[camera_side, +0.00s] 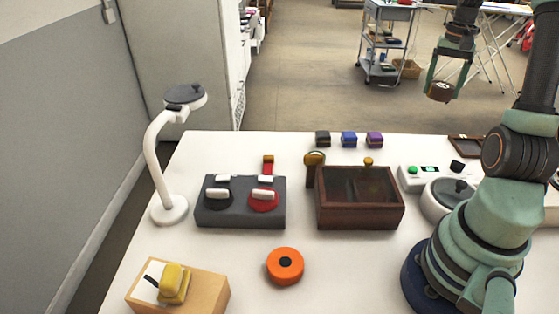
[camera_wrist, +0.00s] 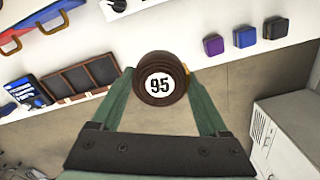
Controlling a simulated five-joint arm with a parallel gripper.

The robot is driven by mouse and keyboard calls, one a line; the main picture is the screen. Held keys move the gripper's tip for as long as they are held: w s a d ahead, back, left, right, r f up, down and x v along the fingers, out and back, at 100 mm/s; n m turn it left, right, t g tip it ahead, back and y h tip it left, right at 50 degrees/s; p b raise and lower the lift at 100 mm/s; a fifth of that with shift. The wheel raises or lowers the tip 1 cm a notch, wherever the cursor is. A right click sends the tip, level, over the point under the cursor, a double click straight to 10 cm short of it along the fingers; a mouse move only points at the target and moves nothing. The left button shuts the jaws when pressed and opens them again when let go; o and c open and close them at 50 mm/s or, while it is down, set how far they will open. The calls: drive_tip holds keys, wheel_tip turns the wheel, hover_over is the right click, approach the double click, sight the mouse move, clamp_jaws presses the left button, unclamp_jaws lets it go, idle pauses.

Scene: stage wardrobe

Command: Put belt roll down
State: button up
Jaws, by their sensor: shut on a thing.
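The belt roll (camera_wrist: 159,98) is a dark brown coil with a white round label reading 95. My gripper (camera_wrist: 159,76) is shut on it, one green finger on each side. In the side view my gripper (camera_side: 440,88) holds the brown roll (camera_side: 440,92) high up at the right, appearing past the table's back edge. In the wrist view the grey floor and part of the white table show behind the roll. The roll is clear of every surface I can see.
On the white table (camera_side: 345,255) stand a brown wooden box (camera_side: 360,218), a dark block (camera_side: 240,216) with black and red discs, an orange roll (camera_side: 285,266), a lamp (camera_side: 160,165) and a wooden block (camera_side: 205,298). Three small cubes line the back edge.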

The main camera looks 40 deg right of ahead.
drive_tip(key=w+a+r, duration=0.1)
drive_tip(key=w+a, duration=0.2)
drive_tip(key=w, duration=0.6)
drive_tip(key=n, duration=0.2)
hover_over(292, 146)
wheel_tip(292, 146, down, 20)
drive_tip(key=shift+a, duration=0.1)
drive_tip(key=shift+f, duration=0.15)
drive_tip(key=o, duration=1.3)
